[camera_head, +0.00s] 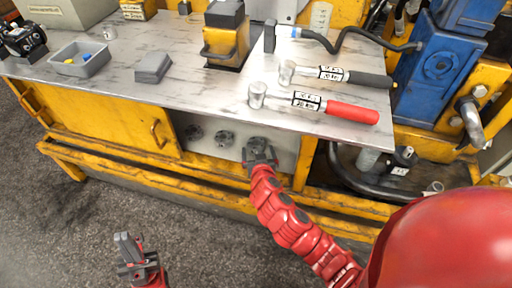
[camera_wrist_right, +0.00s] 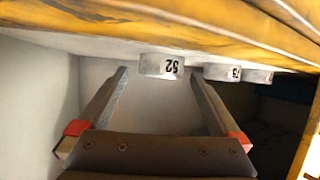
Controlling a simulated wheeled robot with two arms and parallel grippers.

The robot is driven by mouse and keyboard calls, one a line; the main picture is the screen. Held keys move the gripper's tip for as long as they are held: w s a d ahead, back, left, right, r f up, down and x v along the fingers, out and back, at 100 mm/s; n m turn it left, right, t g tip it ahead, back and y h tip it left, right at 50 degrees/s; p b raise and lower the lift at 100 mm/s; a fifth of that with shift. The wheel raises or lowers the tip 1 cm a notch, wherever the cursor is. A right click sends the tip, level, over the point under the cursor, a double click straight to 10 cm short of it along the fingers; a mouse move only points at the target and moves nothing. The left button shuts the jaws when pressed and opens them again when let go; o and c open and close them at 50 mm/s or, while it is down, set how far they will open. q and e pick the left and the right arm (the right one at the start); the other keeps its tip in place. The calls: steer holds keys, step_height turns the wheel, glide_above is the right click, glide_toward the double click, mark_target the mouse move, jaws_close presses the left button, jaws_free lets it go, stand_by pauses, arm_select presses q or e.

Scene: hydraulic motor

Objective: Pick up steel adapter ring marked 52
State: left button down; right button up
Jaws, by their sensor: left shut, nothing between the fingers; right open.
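The steel adapter ring marked 52 (camera_wrist_right: 161,66) hangs or rests just under the yellow edge in the right wrist view, its label appearing upside down. My right gripper (camera_head: 261,152) reaches into the open bay below the bench top. In the wrist view its two fingers are spread, with the ring ahead between the fingertips; I see no contact. Two more steel rings (camera_wrist_right: 222,72) (camera_wrist_right: 257,76) sit to the right of it. In the head view, two rings (camera_head: 194,133) (camera_head: 224,138) show left of my right gripper. My left gripper (camera_head: 128,248) is shut and empty above the floor.
The bench top (camera_head: 180,95) carries two hammers, with a red handle (camera_head: 352,112) and a black handle (camera_head: 370,79), and a grey bin (camera_head: 80,62). The yellow frame (camera_head: 110,135) borders the bay. A blue machine (camera_head: 440,65) stands at right. The floor at lower left is clear.

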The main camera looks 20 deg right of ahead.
mark_target(257, 149)
steer(key=x, duration=0.3)
steer(key=shift+w+b, duration=0.2)
steer(key=shift+b, duration=0.15)
steer(key=shift+c, duration=0.3)
jaws_close()
